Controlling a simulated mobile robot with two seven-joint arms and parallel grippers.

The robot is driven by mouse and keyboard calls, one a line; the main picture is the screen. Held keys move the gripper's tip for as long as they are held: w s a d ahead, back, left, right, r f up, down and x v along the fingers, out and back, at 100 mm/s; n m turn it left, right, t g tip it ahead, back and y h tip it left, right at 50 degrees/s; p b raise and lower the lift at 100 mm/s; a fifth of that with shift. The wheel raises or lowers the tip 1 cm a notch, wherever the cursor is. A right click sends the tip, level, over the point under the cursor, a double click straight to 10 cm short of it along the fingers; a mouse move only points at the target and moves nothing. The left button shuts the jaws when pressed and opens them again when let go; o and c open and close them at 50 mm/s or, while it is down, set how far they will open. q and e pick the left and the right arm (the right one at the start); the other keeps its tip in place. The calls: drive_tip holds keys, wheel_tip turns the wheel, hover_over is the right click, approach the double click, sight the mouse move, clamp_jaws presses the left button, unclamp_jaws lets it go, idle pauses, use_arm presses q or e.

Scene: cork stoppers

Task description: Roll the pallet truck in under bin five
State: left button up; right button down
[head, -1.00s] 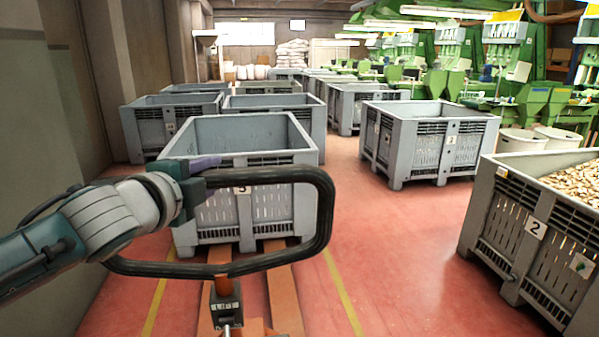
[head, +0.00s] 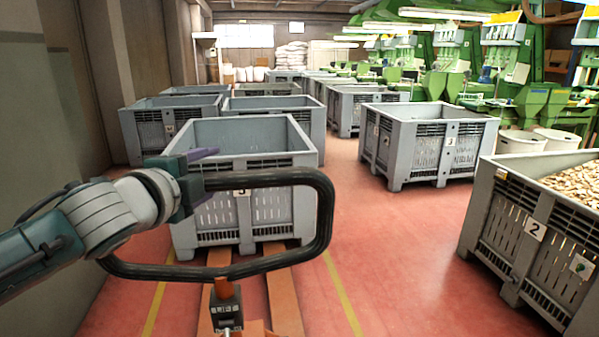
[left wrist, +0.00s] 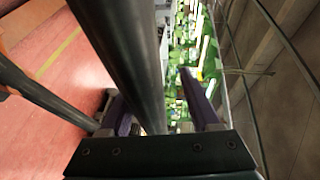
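Bin five (head: 275,202) is a grey slatted bin with a "5" label, in the middle left of the head view. The orange pallet truck's forks (head: 284,300) run up to its underside; how far they reach under is hidden. The truck's black loop handle (head: 326,215) stands in front of the bin. My left gripper (head: 205,160) is at the handle's upper left. In the left wrist view, the handle bar (left wrist: 140,60) passes between its purple fingers, with a gap beside the right finger (left wrist: 203,112). My right gripper is not in view.
Bin two (head: 510,235), holding corks, stands at the right. Another grey bin (head: 425,145) stands behind it, and several more stand farther back. A wall (head: 50,110) is close on the left. Red floor (head: 400,250) lies clear between bins five and two. Yellow lines (head: 343,292) flank the truck.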

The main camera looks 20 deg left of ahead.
use_arm(q)
drive_tip(key=shift+o, duration=0.6)
drive_tip(key=shift+f, duration=0.1)
drive_tip(key=shift+s, duration=0.25)
drive_tip(key=v, duration=0.9)
drive_tip(key=shift+s, duration=0.25)
